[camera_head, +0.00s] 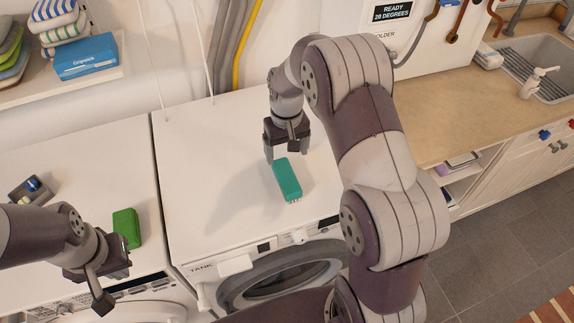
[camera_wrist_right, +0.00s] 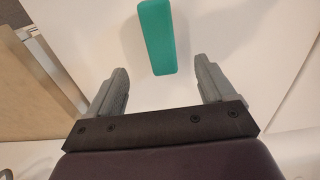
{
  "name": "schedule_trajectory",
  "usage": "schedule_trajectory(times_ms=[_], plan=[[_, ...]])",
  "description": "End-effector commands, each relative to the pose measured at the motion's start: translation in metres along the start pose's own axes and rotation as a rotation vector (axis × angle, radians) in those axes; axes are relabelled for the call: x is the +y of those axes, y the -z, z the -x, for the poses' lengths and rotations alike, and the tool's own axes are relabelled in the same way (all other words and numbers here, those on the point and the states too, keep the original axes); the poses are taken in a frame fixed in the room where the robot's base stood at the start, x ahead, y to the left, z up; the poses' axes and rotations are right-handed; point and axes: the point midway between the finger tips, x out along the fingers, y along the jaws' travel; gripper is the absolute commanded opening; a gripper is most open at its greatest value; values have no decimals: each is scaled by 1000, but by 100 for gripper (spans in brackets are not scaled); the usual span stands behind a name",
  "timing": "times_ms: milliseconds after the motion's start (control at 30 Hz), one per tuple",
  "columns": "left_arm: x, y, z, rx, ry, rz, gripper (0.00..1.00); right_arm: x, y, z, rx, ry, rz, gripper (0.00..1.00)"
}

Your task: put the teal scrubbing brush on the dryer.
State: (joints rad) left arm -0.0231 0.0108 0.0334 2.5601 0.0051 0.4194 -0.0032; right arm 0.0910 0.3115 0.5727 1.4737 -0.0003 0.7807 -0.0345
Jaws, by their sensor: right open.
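The teal scrubbing brush (camera_head: 287,180) lies flat on the white top of the right-hand machine (camera_head: 210,150), whose front reads "TANK". My right gripper (camera_head: 287,156) is open and empty just above the brush's far end, fingers pointing down. In the right wrist view the brush (camera_wrist_right: 155,37) lies between and beyond the two spread fingertips, with clear space on both sides. A second white machine (camera_head: 85,170) stands to the left; I cannot tell which one is the dryer. My left gripper (camera_head: 88,278) hangs over the left machine's front, and its jaw opening is unclear.
A green brush (camera_head: 127,228) lies on the left machine, close to my left gripper. A small grey tray (camera_head: 32,190) sits behind it. A shelf with folded towels (camera_head: 60,22) and a blue box (camera_head: 86,56) is at upper left. The left machine's top is otherwise mostly clear.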

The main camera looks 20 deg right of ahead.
Motion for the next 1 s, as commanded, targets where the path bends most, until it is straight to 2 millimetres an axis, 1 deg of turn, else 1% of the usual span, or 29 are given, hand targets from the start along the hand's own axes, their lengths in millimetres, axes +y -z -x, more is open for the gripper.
schedule_trajectory(times_ms=[67, 133, 167, 200, 267, 300, 400, 500, 600, 1000], plan=[[0, 0, -1, 0, 0, 0, 0, -3, -7, 9, 6, 0, 5, 83], [0, 0, -1, 0, 0, 0, 0, -9, -26, 21, 19, 0, 15, 83], [0, 0, -1, 0, 0, 0, 0, -13, -37, 26, 30, 1, 21, 83], [0, 0, 0, 0, 0, 0, 0, -18, -55, 33, 44, 1, 31, 83], [0, 0, -1, 0, 0, 0, 0, -24, -84, 40, 65, 2, 44, 83], [0, 0, -1, 0, 0, 0, 0, -27, -103, 43, 78, 3, 53, 83], [0, 0, -1, 0, 0, 0, 0, -32, -144, 46, 104, 6, 69, 83], [0, 0, -1, 0, 0, 0, 0, -33, -167, 46, 118, 7, 77, 83], [0, 0, -1, 0, 0, 0, 0, -34, -174, 45, 119, 8, 78, 83], [0, 0, -1, 0, 0, 0, 0, -33, -174, 45, 116, 7, 78, 83]])
